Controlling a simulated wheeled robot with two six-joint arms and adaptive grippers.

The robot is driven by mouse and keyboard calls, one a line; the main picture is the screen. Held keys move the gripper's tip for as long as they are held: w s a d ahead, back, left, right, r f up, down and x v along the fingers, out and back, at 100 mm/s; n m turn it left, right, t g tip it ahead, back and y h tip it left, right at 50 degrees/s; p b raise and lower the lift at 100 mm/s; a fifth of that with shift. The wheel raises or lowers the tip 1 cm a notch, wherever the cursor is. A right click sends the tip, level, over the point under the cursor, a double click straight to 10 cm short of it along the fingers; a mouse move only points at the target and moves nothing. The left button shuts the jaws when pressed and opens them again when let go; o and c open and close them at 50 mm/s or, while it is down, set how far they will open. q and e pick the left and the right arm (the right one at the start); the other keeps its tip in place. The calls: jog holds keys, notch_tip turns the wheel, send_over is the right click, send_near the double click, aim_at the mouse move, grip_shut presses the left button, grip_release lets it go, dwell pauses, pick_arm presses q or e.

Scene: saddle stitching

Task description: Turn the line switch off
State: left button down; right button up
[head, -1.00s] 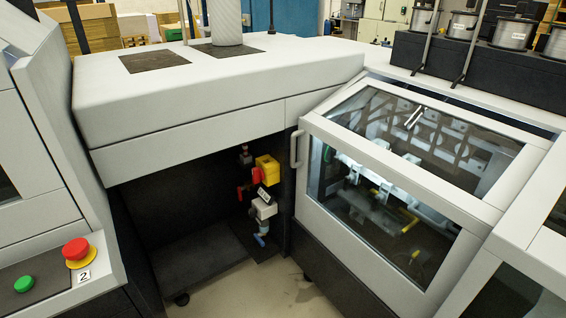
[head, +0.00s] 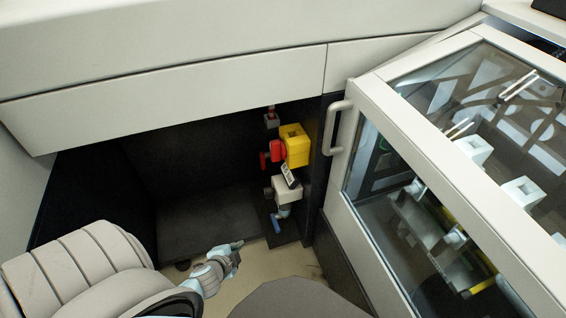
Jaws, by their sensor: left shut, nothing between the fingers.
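The line switch appears to be the red knob (head: 275,151) beside a yellow box (head: 297,150), inside the dark recess under the machine's white cover. The knob's exact setting is too small to tell. Below it are a light grey unit (head: 285,191) with a tilted label and a blue handle (head: 280,220) pointing down. My left gripper (head: 237,246) is shut and empty. In the picture it lies below and left of the blue handle, apart from the fittings. My right gripper is out of view.
A white-framed glass door (head: 366,203) with a grey handle (head: 330,126) stands right of the recess. The white cover (head: 180,103) overhangs the recess from above. The left part of the recess (head: 190,170) is open and empty.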

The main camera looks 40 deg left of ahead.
pick_arm(q)
jog(key=w+r+m+t+b, duration=0.3)
jog(key=w+r+t+b, duration=0.15)
jog(key=w, duration=0.25)
jog(key=w+d+r+m+t+b, duration=0.2)
jog(key=r+m, duration=0.1)
jog(key=r, duration=0.4)
jog(key=w+d+r+m+t+b, duration=0.1)
jog(key=w+d+r+m+t, duration=0.15)
jog(key=r, duration=0.55)
jog(key=shift+n+h, duration=0.25)
jog(key=shift+h, duration=0.05)
jog(key=w+a, duration=0.2)
jog(key=w, duration=0.2)
jog(key=w+a, duration=0.1)
jog(key=w, duration=0.2)
jog(key=w+a+p, duration=0.1)
jog(key=w+a, duration=0.1)
jog(key=w, duration=0.2)
jog(key=shift+w+a, duration=0.3)
jog(key=shift+w, duration=0.05)
jog(key=shift+r, duration=0.1)
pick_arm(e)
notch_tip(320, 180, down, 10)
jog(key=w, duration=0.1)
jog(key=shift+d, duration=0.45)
